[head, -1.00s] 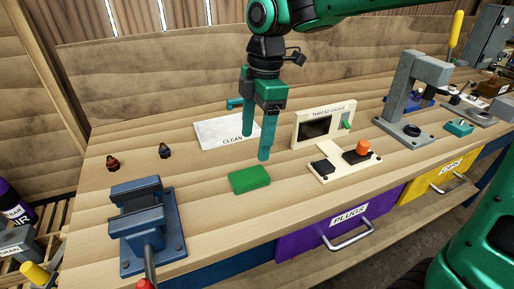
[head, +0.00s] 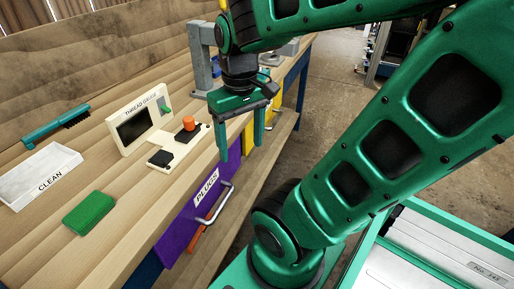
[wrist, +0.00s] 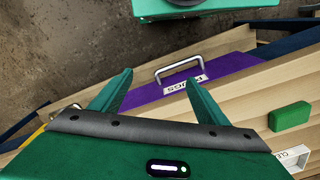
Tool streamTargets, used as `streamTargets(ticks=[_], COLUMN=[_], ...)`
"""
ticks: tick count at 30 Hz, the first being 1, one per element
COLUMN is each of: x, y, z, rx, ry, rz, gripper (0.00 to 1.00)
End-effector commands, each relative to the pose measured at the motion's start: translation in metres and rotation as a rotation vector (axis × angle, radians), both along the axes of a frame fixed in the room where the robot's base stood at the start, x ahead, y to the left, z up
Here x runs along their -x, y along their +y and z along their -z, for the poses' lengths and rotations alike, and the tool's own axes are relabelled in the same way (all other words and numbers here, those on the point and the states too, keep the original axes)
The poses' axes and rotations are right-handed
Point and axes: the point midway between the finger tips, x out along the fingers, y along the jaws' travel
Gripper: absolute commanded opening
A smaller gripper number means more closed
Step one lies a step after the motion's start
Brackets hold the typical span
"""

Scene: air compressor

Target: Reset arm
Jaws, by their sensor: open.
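My gripper (head: 240,150) is open and empty in the head view. It points down beside the workbench's front edge, near the purple PLUGS drawer (head: 184,222). In the wrist view my gripper's two green fingers (wrist: 157,95) are spread wide, with nothing between them but the drawer and bench behind. The purple drawer's metal handle (wrist: 181,66) shows beyond the fingers. My arm reaches across the right half of the head view, bent at the elbow.
On the bench (head: 118,190) are a green block (head: 90,213), a white CLEAN tray (head: 43,175), a brush (head: 56,126) and the thread gauge (head: 139,120) with an orange knob (head: 188,122). A grey press (head: 201,55) stands behind my gripper. Floor (head: 322,100) is open to the right.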

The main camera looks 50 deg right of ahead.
Motion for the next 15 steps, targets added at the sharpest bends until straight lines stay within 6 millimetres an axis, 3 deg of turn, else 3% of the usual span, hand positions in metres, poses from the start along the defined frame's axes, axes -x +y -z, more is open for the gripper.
streamTargets(ticks=[1, 5, 15], x=[0.017, 0.041, 0.044], y=[-0.008, -0.028, -0.03], z=[0.006, 0.015, 0.017], rx=[0.0, 0.001, 0.002], ry=[0.003, 0.011, 0.013], rz=[0.111, 0.279, 0.309], gripper=[0.69, 0.69, 0.69])
